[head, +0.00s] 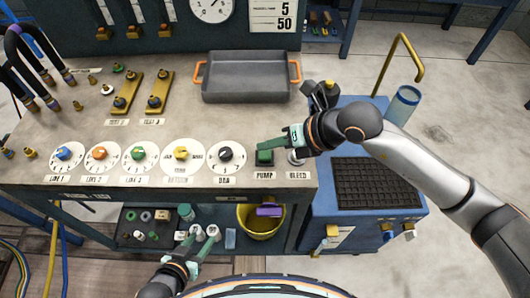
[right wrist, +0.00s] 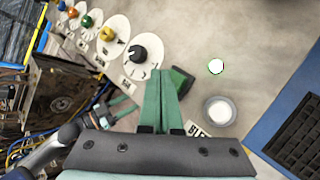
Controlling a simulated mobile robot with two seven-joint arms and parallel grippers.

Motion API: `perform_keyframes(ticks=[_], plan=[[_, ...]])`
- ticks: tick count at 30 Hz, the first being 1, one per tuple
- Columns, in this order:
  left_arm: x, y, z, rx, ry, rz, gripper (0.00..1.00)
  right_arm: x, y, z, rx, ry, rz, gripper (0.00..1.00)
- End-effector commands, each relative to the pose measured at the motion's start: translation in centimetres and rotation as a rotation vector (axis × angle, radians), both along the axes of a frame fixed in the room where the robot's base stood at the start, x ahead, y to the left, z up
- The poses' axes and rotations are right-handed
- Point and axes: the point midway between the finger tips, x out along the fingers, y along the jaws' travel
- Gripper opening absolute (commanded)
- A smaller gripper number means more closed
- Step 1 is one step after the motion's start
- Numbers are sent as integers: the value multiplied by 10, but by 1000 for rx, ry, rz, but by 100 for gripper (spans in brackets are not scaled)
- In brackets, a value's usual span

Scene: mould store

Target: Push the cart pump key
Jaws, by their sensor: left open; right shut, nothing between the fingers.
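The green pump key (head: 264,157) is a square button above the PUMP label at the bench's front right. In the right wrist view the key (right wrist: 181,82) shows just right of the fingertips. My right gripper (head: 261,147) is shut and empty, with its tips over the key's rear edge in the head view. I cannot tell whether they touch it. The right gripper's green fingers (right wrist: 161,75) lie together in the wrist view. My left gripper (head: 204,232) is open and empty in front of the bench, near the lower shelf.
A grey tray (head: 250,92) stands behind. A blue cart (head: 325,188) with a black grid adjoins the bench's right side.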

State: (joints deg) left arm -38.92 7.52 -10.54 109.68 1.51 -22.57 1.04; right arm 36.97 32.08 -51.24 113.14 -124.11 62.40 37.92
Motion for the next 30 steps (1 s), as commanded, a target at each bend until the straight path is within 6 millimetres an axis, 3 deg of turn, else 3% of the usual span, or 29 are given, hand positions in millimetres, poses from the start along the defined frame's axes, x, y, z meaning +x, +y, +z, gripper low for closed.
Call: perform_keyframes(ticks=[30], plan=[[0,0,-8,0,0,0,50,0,0,-9,0,0,0,0]])
